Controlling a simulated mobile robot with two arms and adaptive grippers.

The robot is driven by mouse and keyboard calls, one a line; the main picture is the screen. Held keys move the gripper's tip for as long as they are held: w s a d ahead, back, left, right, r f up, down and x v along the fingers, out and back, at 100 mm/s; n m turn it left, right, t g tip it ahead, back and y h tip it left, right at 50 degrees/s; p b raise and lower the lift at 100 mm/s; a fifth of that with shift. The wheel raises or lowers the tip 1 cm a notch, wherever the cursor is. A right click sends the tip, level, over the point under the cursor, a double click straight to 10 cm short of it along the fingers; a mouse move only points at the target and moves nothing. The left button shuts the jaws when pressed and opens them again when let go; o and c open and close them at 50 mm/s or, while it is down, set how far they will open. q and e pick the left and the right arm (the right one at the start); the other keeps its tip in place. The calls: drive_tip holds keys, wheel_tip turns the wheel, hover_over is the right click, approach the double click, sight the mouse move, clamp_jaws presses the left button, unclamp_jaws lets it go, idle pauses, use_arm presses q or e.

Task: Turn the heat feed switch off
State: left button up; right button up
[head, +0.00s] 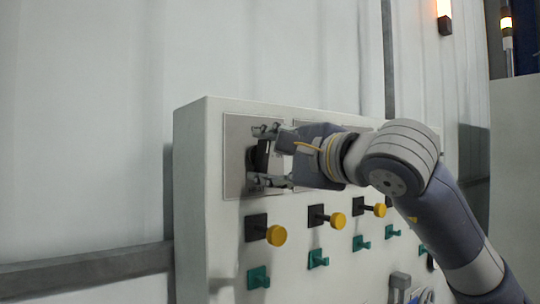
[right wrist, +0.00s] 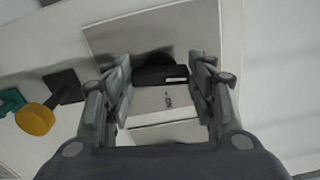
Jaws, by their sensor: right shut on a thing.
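My left gripper is not in view.
Below the plate are yellow knobs (head: 276,235) on black bases and green hooks (head: 258,278) sticking out from the cabinet front (head: 225,240). More plates to the right are partly hidden by my right arm. A lit orange lamp (head: 444,10) hangs at the upper right.

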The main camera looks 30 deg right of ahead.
drive_tip(key=shift+n, duration=0.8)
drive_tip(key=shift+f, duration=0.1)
drive_tip(key=o, duration=1)
drive_tip(key=shift+o, duration=0.2)
drive_tip(key=shift+s, duration=0.2)
drive_tip(key=s+d, duration=0.1)
drive_tip(key=s, duration=1)
drive_tip(key=shift+s+d, duration=0.25)
drive_tip(key=shift+d, duration=0.05)
